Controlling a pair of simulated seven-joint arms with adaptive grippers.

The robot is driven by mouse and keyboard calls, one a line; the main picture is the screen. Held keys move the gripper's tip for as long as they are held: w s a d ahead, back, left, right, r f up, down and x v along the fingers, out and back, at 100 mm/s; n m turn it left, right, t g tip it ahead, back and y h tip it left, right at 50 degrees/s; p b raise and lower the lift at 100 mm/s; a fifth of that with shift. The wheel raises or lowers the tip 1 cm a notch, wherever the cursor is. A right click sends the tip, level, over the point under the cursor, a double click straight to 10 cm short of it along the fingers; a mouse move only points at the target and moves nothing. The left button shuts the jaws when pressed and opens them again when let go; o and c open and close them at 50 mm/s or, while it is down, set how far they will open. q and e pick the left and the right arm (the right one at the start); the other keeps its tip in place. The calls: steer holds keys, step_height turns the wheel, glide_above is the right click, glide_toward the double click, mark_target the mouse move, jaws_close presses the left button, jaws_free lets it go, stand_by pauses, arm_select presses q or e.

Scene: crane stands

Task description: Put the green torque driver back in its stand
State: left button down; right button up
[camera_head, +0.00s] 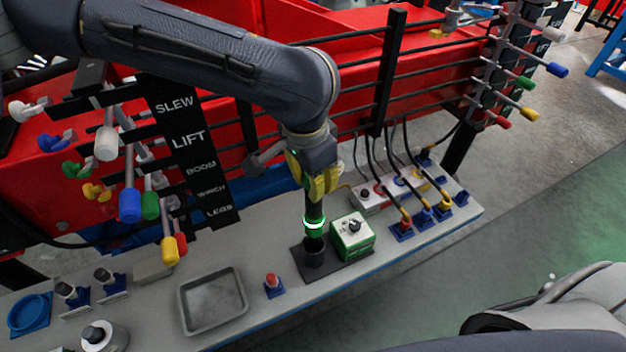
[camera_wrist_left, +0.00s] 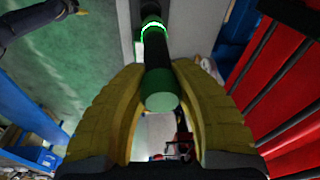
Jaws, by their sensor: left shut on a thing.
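The green torque driver (camera_head: 313,224) is dark with a glowing green ring and hangs upright below my left gripper (camera_head: 317,187). The gripper's yellow fingers are shut on its upper part. In the left wrist view the driver's green end cap (camera_wrist_left: 161,103) shows between the fingers, with the lit ring farther along. The stand's dark round cup (camera_head: 314,252) is directly under the driver. The driver's lower end is at the cup's mouth; I cannot tell how far inside it is.
A green box with a dial (camera_head: 352,236) stands close right of the cup on the same dark base. A red button (camera_head: 272,284) and a grey tray (camera_head: 212,299) lie to the left. Cabled plugs (camera_head: 424,214) stand to the right. Levers (camera_head: 130,204) project at left.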

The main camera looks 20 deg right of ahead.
arm_select(q)
steer(key=shift+r+m, duration=0.1)
steer(key=shift+m, duration=0.4)
stand_by(0.8)
steer(key=shift+f, duration=3.2)
steer(key=shift+r, duration=0.15)
steer(key=shift+m+g, duration=0.4)
steer(key=shift+m, duration=0.5)
